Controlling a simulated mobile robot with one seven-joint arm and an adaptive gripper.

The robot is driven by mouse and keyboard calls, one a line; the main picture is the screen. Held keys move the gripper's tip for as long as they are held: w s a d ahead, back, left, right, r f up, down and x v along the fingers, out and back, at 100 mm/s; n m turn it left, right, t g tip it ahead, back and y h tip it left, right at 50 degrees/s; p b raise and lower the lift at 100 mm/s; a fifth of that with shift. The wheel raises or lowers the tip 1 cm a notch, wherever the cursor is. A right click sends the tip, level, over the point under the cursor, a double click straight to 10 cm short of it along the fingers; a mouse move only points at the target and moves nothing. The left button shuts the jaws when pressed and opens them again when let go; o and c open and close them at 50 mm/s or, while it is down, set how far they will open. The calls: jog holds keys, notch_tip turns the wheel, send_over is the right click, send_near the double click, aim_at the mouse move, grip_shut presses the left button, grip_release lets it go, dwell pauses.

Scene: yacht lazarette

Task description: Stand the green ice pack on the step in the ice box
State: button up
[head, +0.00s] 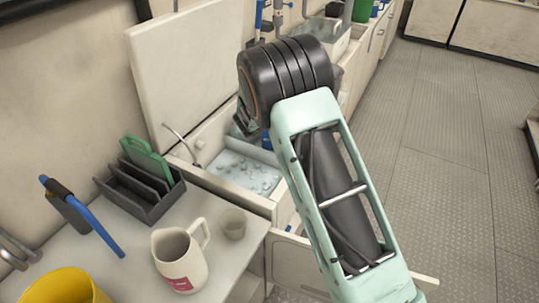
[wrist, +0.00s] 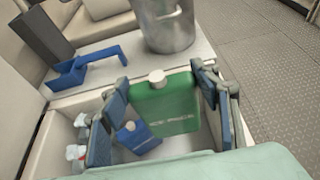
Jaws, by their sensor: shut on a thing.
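The green ice pack (wrist: 165,112), with a white cap on top and lettering on its front, is upright in the wrist view. My gripper (wrist: 160,105) is shut on it, with one blue-padded finger on each side. The ice box (head: 232,195) is open in the head view, with ice inside. The step cannot be made out. In the head view my gripper is mostly hidden behind my arm.
A blue ice pack (wrist: 138,137) stands in the box left of the green one. Bottles (wrist: 76,150) are at its left side. A blue scoop (wrist: 72,78) and metal pot (wrist: 168,28) are beyond. The raised lid (head: 190,70), rack (head: 150,205), jug (head: 178,258) and cup (head: 233,223) are nearby.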

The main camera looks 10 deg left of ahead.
notch_tip(320, 180, down, 14)
jog(key=b, duration=0.3)
jog(key=shift+f, duration=0.2)
jog(key=o, duration=1.9)
jog(key=p+v, duration=0.1)
jog(key=v, duration=1.1)
jog(key=shift+a+r+p, duration=0.1)
jog(key=shift+p, duration=0.2)
jog(key=shift+r, duration=0.1)
